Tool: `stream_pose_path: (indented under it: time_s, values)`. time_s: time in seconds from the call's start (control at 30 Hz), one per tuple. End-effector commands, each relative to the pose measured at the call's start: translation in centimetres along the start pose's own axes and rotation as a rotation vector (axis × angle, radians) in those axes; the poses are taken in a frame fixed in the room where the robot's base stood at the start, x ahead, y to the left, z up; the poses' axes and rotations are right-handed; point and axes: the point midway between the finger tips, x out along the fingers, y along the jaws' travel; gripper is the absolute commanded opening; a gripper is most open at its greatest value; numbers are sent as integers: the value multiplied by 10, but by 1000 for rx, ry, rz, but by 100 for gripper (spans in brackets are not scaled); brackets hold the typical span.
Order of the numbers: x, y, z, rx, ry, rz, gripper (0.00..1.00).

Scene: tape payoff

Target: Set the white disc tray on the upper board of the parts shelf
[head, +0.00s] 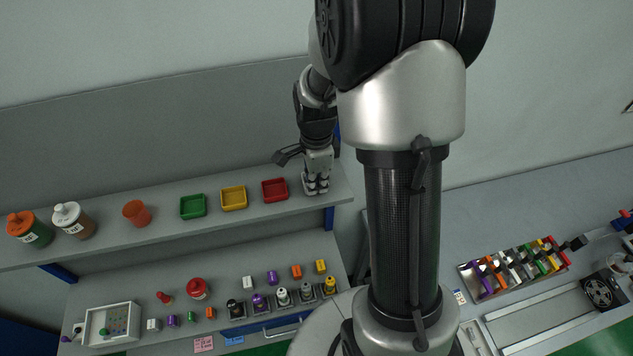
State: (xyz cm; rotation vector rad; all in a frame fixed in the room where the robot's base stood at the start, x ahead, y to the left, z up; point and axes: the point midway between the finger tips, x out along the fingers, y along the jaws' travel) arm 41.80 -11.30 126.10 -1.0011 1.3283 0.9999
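A small pale tray (306,188), which appears to be the white disc tray, is at the right end of the upper board (160,243) of the parts shelf, right of the red tray. My gripper (316,187) points down over it, with its dark fingertips at the tray and hiding much of it. I cannot tell whether the fingers are closed on the tray, or whether its base touches the board. Any discs in it are too small to make out.
A red tray (274,189), yellow tray (233,198) and green tray (193,206) line the upper board, with an orange cup (137,213) and two bottles further left. The lower board holds a white box (109,323) and several small parts. A coloured rack (513,266) stands at right.

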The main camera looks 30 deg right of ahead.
Motion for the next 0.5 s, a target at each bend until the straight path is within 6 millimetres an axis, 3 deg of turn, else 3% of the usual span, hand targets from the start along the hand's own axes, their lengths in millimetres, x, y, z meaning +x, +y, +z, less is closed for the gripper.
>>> stream_pose_path:
  time_s: [0.33, 0.5]
  values:
    - [4, 0, 0, 0, 0, -1, 0]
    - [3, 0, 0, 0, 0, -1, 13]
